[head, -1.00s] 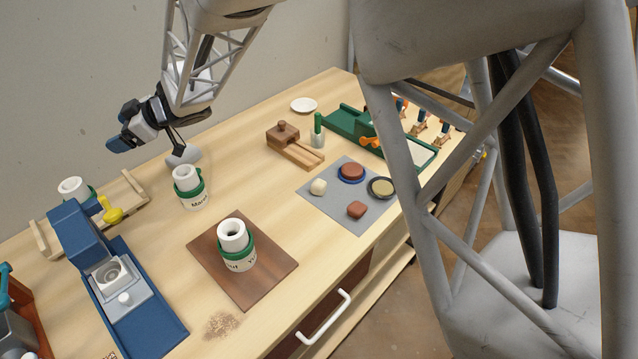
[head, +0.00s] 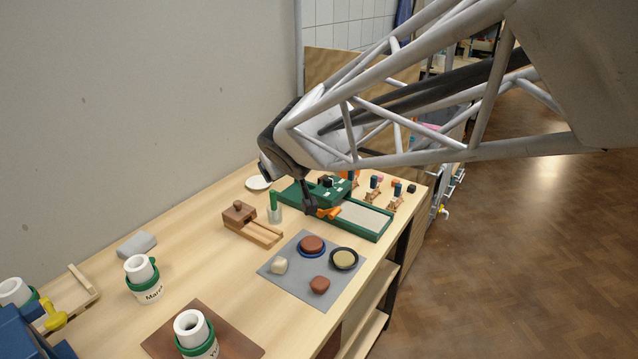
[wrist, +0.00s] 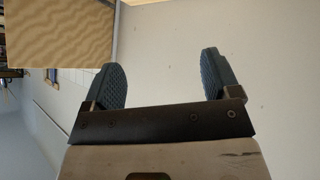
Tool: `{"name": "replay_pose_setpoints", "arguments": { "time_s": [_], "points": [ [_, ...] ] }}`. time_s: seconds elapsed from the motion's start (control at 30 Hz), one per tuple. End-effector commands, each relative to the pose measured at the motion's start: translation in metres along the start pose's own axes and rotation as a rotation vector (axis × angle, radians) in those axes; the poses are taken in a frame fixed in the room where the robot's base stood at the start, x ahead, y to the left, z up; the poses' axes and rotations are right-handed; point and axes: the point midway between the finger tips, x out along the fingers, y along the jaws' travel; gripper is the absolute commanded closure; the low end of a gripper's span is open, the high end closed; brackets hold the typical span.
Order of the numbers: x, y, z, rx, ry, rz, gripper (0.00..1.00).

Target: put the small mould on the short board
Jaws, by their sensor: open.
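Several white, hollow cylindrical moulds with green bands show in the head view. One mould (head: 139,268) with lettering stands on the bare table. Another mould (head: 190,326) stands on a dark brown board (head: 238,343). A third mould (head: 14,290), cut by the left edge, is by a pale wooden board with raised battens (head: 80,281). I cannot tell which mould is the small one or which board is the short one. My gripper (wrist: 160,76) is open and empty in the wrist view, its fingers toward a bare wall.
A grey mat (head: 291,290) holds several round and lumpy pieces. Behind it are a brown wooden block with rails (head: 262,233), a green tray (head: 376,233), a green-handled tool in a cup (head: 274,210) and a white saucer (head: 258,183). A grey block (head: 137,244) lies near the wall.

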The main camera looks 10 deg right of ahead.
Motion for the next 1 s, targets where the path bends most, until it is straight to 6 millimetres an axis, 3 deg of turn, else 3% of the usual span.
{"name": "replay_pose_setpoints", "arguments": {
  "time_s": [0.03, 0.2, 0.37, 0.53, 0.7, 1.0],
  "points": [
    [-0.014, 0.014, 0.019, 0.037, -0.045, 0.026, 0.18],
    [-0.058, 0.04, 0.085, 0.152, -0.217, 0.073, 0.18],
    [-0.101, 0.047, 0.147, 0.261, -0.377, 0.072, 0.18],
    [-0.142, 0.038, 0.203, 0.363, -0.52, 0.029, 0.18],
    [-0.169, 0.024, 0.235, 0.426, -0.607, -0.022, 0.18],
    [-0.179, 0.017, 0.248, 0.45, -0.642, -0.05, 0.18]
  ]
}}
